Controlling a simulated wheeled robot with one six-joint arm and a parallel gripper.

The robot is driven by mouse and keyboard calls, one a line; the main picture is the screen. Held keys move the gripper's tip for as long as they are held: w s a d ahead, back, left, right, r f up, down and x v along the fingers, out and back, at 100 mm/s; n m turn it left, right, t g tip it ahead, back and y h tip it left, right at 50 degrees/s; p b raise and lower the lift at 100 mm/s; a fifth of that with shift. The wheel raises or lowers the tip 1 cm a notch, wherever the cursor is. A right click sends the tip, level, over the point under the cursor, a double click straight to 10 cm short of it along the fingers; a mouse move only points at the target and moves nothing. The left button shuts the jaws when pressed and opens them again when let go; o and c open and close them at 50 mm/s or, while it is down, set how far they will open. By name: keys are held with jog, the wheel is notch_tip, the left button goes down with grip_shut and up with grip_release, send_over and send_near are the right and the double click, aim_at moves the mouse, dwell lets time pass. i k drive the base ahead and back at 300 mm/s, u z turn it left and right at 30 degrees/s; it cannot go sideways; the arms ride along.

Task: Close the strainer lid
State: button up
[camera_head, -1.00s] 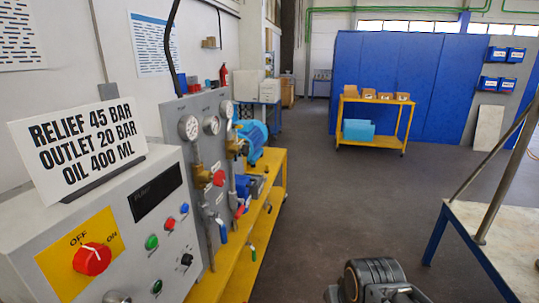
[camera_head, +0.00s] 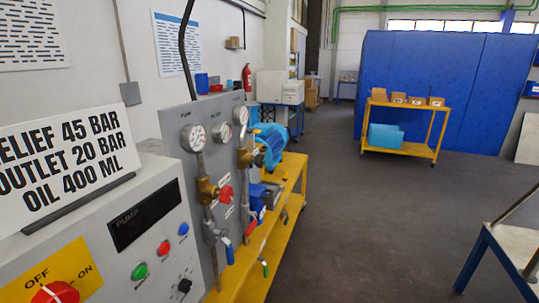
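I cannot pick out a strainer or its lid for certain. A grey panel (camera_head: 178,137) carries pressure gauges (camera_head: 193,138), brass valves (camera_head: 207,190) and a red knob (camera_head: 226,193). Behind it, a blue motor (camera_head: 271,148) and a small blue-and-grey part (camera_head: 258,197) sit on a yellow bench (camera_head: 297,172). The panel and its pipes partly hide the fittings there. My gripper is not in view.
A grey control box (camera_head: 190,228) with a red OFF/ON knob (camera_head: 56,293) and a sign (camera_head: 62,162) stands at the near left. A yellow cart (camera_head: 400,150) is farther back. A table (camera_head: 517,245) stands at right. The floor between is clear.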

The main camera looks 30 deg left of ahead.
aim_at(254, 174)
jog(key=u, duration=0.05)
jog(key=i, duration=1.95)
jog(key=u, duration=0.95)
jog(key=i, duration=1.1)
jog(key=u, duration=1.6)
jog(key=i, duration=0.5)
jog(key=u, duration=0.3)
